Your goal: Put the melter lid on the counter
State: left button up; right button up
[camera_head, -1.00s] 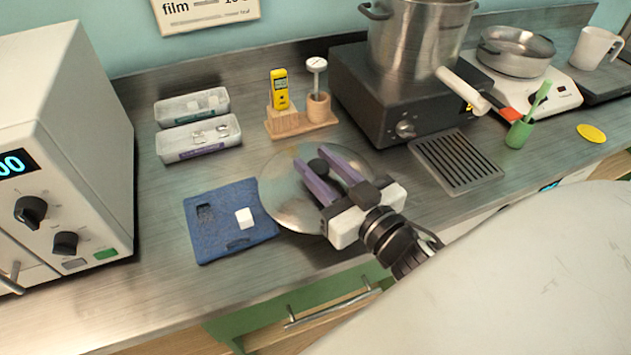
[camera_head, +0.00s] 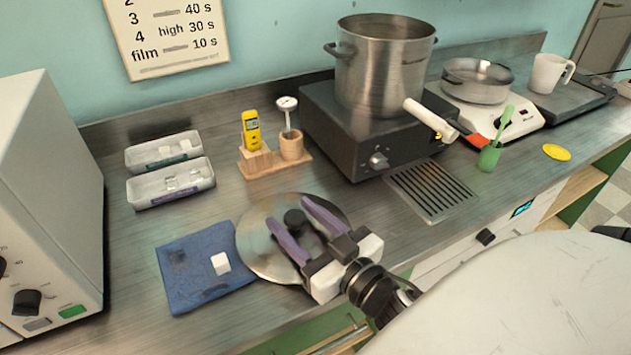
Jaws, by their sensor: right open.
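The melter lid (camera_head: 262,256) is a round, shiny metal disc with a dark knob (camera_head: 295,222). It lies on the counter (camera_head: 110,265), its left edge at the blue cloth. My right gripper (camera_head: 290,218) is over the lid, its two purple fingers spread on either side of the knob. I cannot tell whether they touch it. The melter's metal pot (camera_head: 378,75) stands uncovered on the dark heater (camera_head: 340,130) at the back. My left gripper is not in view.
A blue cloth (camera_head: 190,285) with a white cube (camera_head: 220,263) lies left of the lid. Two trays (camera_head: 170,190), a wooden stand (camera_head: 270,168) and a slotted drip grate (camera_head: 432,190) are nearby. A white appliance (camera_head: 60,170) fills the left side.

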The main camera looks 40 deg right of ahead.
jog(key=s+b, duration=0.1)
jog(key=s, duration=0.8)
jog(key=shift+s+r+b, duration=0.2)
jog(key=shift+s+b, duration=0.15)
jog(key=shift+s, duration=0.05)
jog(key=shift+s+a+r, duration=0.1)
jog(key=shift+s+r, duration=0.05)
jog(key=shift+s, duration=0.6)
